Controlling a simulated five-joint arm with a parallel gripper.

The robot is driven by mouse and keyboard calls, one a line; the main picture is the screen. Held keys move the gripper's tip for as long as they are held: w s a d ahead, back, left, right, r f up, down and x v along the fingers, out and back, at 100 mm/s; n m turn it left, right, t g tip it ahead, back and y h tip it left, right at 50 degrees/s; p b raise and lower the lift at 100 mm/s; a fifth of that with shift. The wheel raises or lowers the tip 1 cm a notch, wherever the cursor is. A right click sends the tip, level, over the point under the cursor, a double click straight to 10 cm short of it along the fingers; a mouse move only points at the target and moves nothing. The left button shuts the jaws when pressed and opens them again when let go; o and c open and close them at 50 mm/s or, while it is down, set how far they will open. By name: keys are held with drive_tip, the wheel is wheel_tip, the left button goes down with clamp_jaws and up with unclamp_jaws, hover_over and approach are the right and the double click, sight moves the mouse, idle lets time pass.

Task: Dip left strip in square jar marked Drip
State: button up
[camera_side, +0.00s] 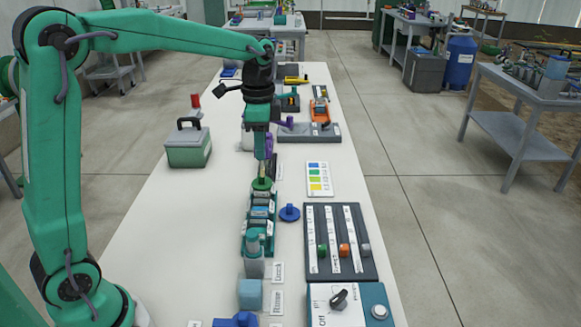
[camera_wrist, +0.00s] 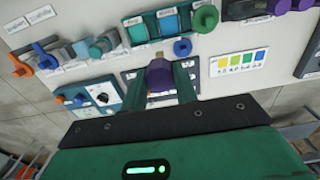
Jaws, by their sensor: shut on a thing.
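My gripper (camera_side: 264,152) is shut on a purple-handled piece (camera_side: 269,145), which points down with a thin pale end. In the wrist view the purple handle (camera_wrist: 160,76) sits between my fingers, with a small yellowish tip beyond it. Below the tip in the side view is a green ring-shaped top (camera_side: 262,184) at the far end of a green rack (camera_side: 244,238) of square jars. In the wrist view the rack shows a green jar (camera_wrist: 138,33) and a blue jar (camera_wrist: 169,26). I cannot read which label says Drip, nor tell whether the tip is inside anything.
A blue round knob (camera_side: 289,213) lies right of the rack. A color chart card (camera_side: 320,179) and a slider panel (camera_side: 340,245) are further right. A bottle (camera_side: 254,262) and blue cube (camera_side: 250,294) stand nearer. A green case (camera_side: 188,147) is left; table between is clear.

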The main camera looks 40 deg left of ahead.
sight(263, 172)
drive_tip(key=s+d+f, duration=0.2)
drive_tip(key=s+f, duration=0.2)
drive_tip(key=f, duration=0.3)
drive_tip(key=shift+s+d+f, duration=0.3)
drive_tip(key=shift+s+d, duration=0.1)
drive_tip(key=shift+f, duration=0.25)
drive_tip(key=shift+f, duration=3.8)
drive_tip(key=shift+r, duration=0.1)
wheel_tip(263, 172, up, 8)
drive_tip(key=shift+r, duration=0.15)
